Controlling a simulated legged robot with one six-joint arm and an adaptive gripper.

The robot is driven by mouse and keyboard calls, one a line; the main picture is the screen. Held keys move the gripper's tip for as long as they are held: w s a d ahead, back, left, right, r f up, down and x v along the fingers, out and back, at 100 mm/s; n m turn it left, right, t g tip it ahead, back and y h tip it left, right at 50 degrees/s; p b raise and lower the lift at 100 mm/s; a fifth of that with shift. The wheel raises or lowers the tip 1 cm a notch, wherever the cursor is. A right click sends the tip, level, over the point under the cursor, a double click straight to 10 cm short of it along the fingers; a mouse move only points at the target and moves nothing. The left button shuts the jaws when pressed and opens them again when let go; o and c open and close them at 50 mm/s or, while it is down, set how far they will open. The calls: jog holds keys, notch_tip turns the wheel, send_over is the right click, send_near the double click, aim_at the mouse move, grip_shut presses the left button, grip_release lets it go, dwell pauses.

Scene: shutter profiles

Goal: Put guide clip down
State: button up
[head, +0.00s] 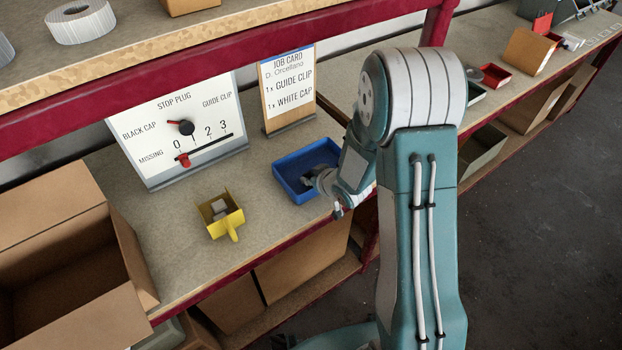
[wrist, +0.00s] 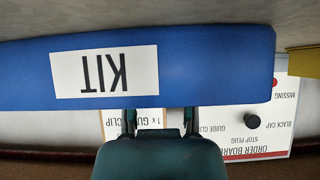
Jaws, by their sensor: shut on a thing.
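The blue tray (head: 293,188) stands on the bench below the job card; its wall with the KIT label (wrist: 105,72) shows upside down in the wrist view. My gripper (head: 318,181) reaches down into the right part of the tray. In the wrist view my gripper (wrist: 158,118) has its fingers running behind the tray's rim, with the tips hidden. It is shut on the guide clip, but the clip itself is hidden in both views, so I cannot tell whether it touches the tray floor.
A yellow bin (head: 226,222) with pale pieces sits left of the tray. The order board (head: 180,130) and job card (head: 288,90) stand behind. An open cardboard box (head: 60,250) is at left. An upper shelf (head: 200,45) overhangs the bench. Bare bench lies between bin and tray.

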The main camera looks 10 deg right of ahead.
jog(key=shift+f, duration=0.35)
jog(key=shift+f, duration=0.1)
jog(key=o, duration=0.7)
